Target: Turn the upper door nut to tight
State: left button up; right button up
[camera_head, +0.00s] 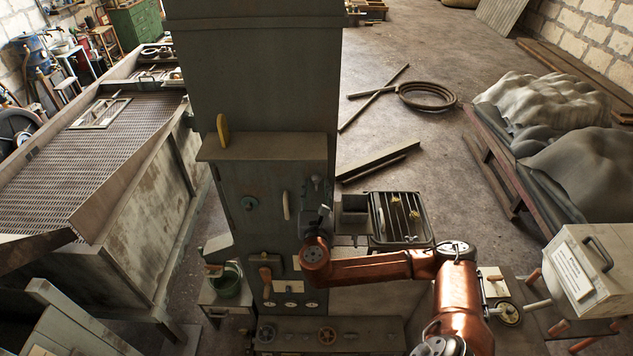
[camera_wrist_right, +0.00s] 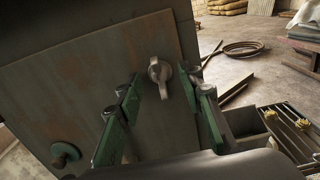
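The upper door nut (camera_head: 317,183) is a small grey fitting near the upper right of the cabinet door (camera_head: 262,180). In the right wrist view the nut (camera_wrist_right: 159,72) has a round hub and a lever hanging down, tilted slightly. My right gripper (camera_head: 324,212) is just below the nut in the head view. In the right wrist view my right gripper (camera_wrist_right: 163,92) has its green fingers wide apart, with the nut showing between them and apparently beyond the tips. It holds nothing. My left gripper is not in view.
A ledge (camera_head: 265,147) with a yellow object (camera_head: 222,130) juts out above. A dark rack (camera_head: 399,220) stands to the right. The floor behind is mostly open.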

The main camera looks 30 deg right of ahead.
jog(key=shift+w+d, duration=0.35)
jog(key=shift+w, duration=0.3)
jog(key=shift+c, duration=0.7)
grip_shut()
